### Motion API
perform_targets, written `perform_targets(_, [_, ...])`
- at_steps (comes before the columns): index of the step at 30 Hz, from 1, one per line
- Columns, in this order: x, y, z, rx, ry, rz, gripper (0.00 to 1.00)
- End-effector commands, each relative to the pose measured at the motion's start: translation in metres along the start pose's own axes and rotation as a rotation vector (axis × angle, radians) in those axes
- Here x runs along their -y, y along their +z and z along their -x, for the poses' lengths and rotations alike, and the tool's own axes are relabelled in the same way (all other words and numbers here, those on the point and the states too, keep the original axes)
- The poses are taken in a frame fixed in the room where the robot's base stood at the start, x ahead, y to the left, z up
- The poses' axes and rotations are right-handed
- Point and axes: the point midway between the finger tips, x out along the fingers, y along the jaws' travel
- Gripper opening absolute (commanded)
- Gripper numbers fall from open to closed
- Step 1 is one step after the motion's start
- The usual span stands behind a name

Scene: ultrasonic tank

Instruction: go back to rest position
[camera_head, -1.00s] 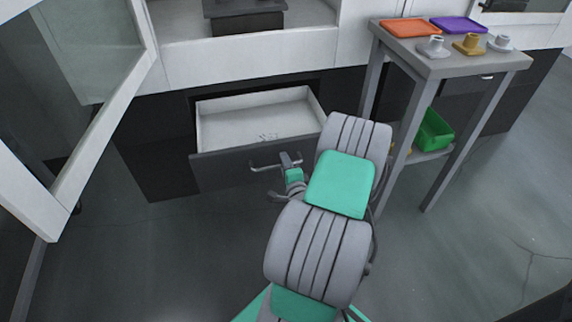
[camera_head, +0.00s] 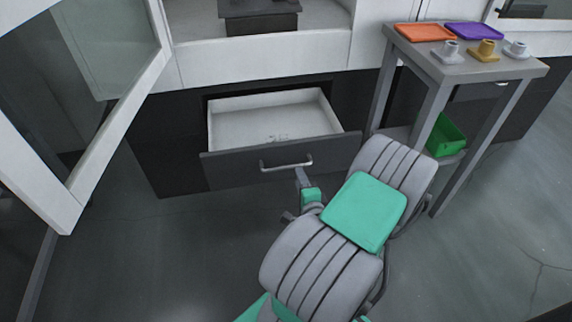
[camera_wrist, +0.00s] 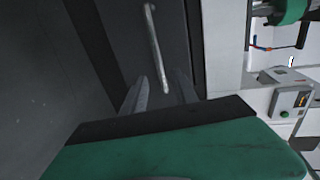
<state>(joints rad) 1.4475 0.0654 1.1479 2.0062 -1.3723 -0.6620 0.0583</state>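My gripper (camera_head: 300,176) is in front of the open drawer (camera_head: 231,166), just below the right end of its metal handle (camera_head: 287,165). In the wrist view my gripper (camera_wrist: 160,88) shows two grey fingers with a gap between them and nothing held. The handle (camera_wrist: 153,45) lies ahead of the fingers and appears free of them. The drawer is pulled out, with a few small unclear items on its floor.
A grey side table (camera_head: 450,65) at the right holds an orange tray (camera_head: 425,32), a purple tray (camera_head: 474,31) and small cups. A green bin (camera_head: 447,136) is on its lower shelf. An open glass door (camera_head: 112,110) stands left. Floor at lower left is clear.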

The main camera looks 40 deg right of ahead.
Motion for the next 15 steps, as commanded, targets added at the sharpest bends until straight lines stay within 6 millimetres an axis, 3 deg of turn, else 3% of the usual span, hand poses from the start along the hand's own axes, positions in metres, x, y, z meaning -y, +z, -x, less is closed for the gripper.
perform_targets(2, [0.001,0.001,0.000,0.003,0.000,0.003,0.35])
perform_targets(5, [0.019,0.018,-0.003,0.068,0.006,0.055,0.35])
perform_targets(8, [0.058,0.069,-0.006,0.255,0.031,0.215,0.35])
perform_targets(10, [0.093,0.122,0.001,0.454,0.064,0.395,0.35])
perform_targets(12, [0.128,0.176,0.021,0.672,0.114,0.618,0.35])
perform_targets(15, [0.172,0.230,0.063,0.932,0.198,0.944,0.35])
